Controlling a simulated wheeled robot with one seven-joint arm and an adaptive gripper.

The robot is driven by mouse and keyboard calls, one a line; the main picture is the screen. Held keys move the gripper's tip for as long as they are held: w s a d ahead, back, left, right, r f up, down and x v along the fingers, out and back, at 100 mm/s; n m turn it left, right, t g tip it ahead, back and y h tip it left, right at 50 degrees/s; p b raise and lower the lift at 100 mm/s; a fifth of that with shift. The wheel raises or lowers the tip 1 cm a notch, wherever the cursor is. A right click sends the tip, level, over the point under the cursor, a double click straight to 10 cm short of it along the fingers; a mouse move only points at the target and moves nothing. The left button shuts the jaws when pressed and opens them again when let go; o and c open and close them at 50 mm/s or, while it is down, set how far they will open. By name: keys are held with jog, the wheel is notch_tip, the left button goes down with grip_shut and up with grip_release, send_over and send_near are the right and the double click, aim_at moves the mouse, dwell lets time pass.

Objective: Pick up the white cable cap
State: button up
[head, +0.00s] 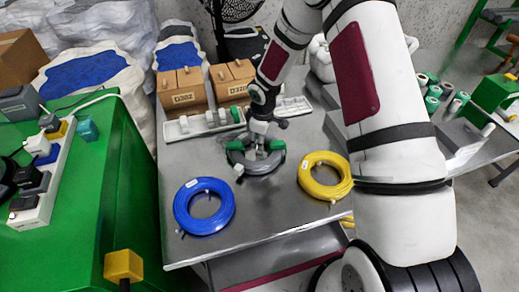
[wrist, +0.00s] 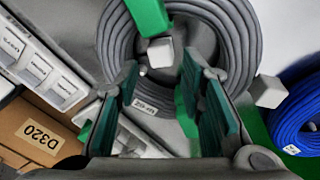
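A grey cable coil (head: 262,167) lies on the metal table, and it fills the upper middle of the wrist view (wrist: 236,40). A white cap (wrist: 160,53) sits at the end of a green piece (wrist: 149,17) on the coil. A second whitish block (wrist: 268,92) shows just right of the right finger. I cannot tell which one is the named cap. My gripper (wrist: 168,80) is over the coil with its green-padded fingers apart and nothing visibly held between them. In the head view my gripper (head: 257,146) points down at the coil; the fingertips are partly hidden.
A blue cable coil (head: 204,206) lies front left and a yellow one (head: 325,176) to the right. Behind are a white tray (head: 203,125) with small parts and cardboard boxes (head: 181,91). A green bench (head: 95,190) stands left. The table's front edge is clear.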

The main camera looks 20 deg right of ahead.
jog(key=f, duration=0.5)
jog(key=shift+w, duration=0.35)
jog(key=shift+c, duration=0.5)
jog(key=c, duration=0.5)
jog(key=shift+r, duration=0.1)
jog(key=shift+c, duration=0.2)
